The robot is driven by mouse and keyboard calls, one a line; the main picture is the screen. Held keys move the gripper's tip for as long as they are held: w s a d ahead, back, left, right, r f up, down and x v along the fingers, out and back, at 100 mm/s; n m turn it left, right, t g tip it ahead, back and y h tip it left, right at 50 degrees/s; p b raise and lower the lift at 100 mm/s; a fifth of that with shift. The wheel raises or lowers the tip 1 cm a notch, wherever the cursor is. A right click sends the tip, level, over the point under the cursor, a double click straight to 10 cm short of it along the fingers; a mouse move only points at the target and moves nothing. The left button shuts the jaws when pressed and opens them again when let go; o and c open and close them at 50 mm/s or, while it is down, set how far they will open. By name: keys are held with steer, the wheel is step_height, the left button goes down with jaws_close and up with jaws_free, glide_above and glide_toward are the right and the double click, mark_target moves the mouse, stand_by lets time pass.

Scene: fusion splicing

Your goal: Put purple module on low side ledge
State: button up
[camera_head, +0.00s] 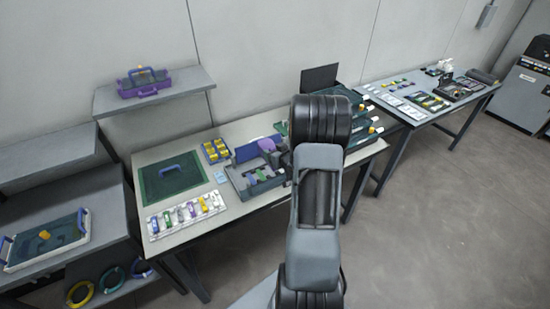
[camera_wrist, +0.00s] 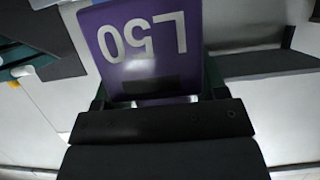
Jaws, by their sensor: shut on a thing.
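The purple module (camera_wrist: 140,45) fills the top middle of the wrist view, with white "L50" lettering upside down and a dark strip below it. My gripper (camera_wrist: 157,92) is shut on it, a finger on each side. In the head view my arm covers the gripper and I cannot make out the held module. Grey ledges stand at the left of the head view: a high one (camera_head: 190,82), a middle one (camera_head: 30,163) and a lower one (camera_head: 100,212). I cannot tell which is the low side ledge.
A purple tray (camera_head: 145,89) sits on the high ledge, and a tray with blue handles (camera_head: 45,243) on the lower one. The worktable (camera_head: 240,212) holds a green mat (camera_head: 160,188), a white rack (camera_head: 187,216) and a grey fixture (camera_head: 235,178). Coloured rings hang below left.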

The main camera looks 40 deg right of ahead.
steer(key=shift+w+d+f, duration=0.2)
steer(key=shift+w+f, duration=0.15)
steer(key=shift+f, duration=0.1)
steer(key=shift+w+d+f, duration=0.2)
steer(key=shift+w+f, duration=0.1)
steer(key=shift+f, duration=0.15)
step_height(320, 180, down, 3)
steer(key=shift+r+p, duration=0.2)
steer(key=shift+p, duration=0.45)
steer(key=shift+f, duration=0.3)
steer(key=shift+f, duration=0.15)
steer(key=o, duration=1)
steer(key=shift+o, duration=0.2)
